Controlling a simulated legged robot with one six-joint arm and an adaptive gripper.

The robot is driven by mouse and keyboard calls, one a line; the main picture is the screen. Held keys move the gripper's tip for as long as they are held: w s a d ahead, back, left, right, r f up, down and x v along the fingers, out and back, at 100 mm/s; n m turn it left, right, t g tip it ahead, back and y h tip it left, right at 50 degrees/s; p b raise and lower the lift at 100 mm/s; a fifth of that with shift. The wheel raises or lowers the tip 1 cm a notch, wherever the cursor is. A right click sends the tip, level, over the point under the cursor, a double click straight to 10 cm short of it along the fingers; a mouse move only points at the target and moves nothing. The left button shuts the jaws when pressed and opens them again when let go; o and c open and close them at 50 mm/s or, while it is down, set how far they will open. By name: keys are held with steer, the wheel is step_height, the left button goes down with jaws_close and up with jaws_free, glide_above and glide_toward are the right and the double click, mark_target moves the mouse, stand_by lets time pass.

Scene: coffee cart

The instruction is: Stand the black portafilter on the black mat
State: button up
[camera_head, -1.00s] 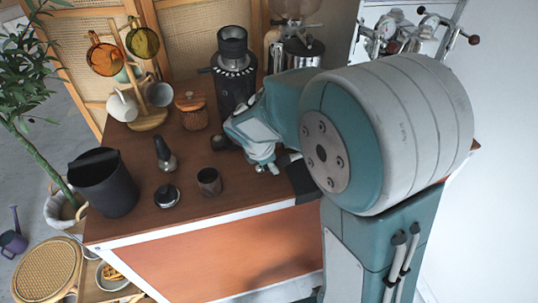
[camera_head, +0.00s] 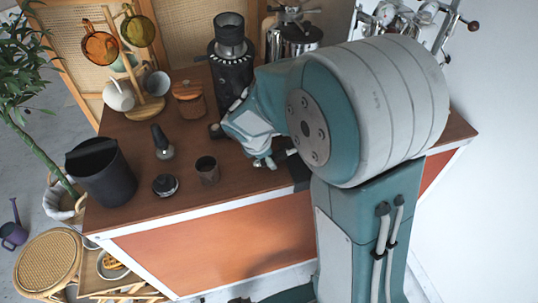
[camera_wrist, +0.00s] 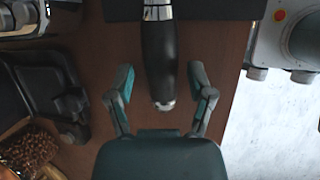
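The portafilter's black handle (camera_wrist: 158,55) shows in the wrist view, with a silver collar at its upper end and a silver tip at its lower end. Its head is out of that view; I cannot make the portafilter out in the head view. My gripper (camera_wrist: 161,78) is open, with one finger on each side of the handle and gaps between. In the head view my gripper (camera_head: 268,160) is low over the cart top, largely hidden by my arm. A black mat (camera_head: 299,173) shows partly beside it; a dark strip, likely the mat (camera_wrist: 210,9), crosses the wrist view's top.
A mug tree (camera_head: 143,105) and a wooden-lidded jar (camera_head: 188,98) are farther back.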

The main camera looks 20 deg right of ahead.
steer(key=shift+a+f, duration=0.1)
steer(key=v, duration=1.2)
stand_by(0.4)
steer(key=s+d+r+m+t+y, duration=0.1)
steer(key=s+d+r+m+y, duration=0.1)
steer(key=s+m, duration=0.6)
steer(key=s+d+r+m+t+y, duration=0.2)
steer(key=s+r+m, duration=0.1)
steer(key=s+m, duration=0.6)
steer(key=shift+s+d+r+m, duration=0.25)
steer(key=shift+s+r+m, duration=0.05)
steer(key=shift+r+m, duration=0.1)
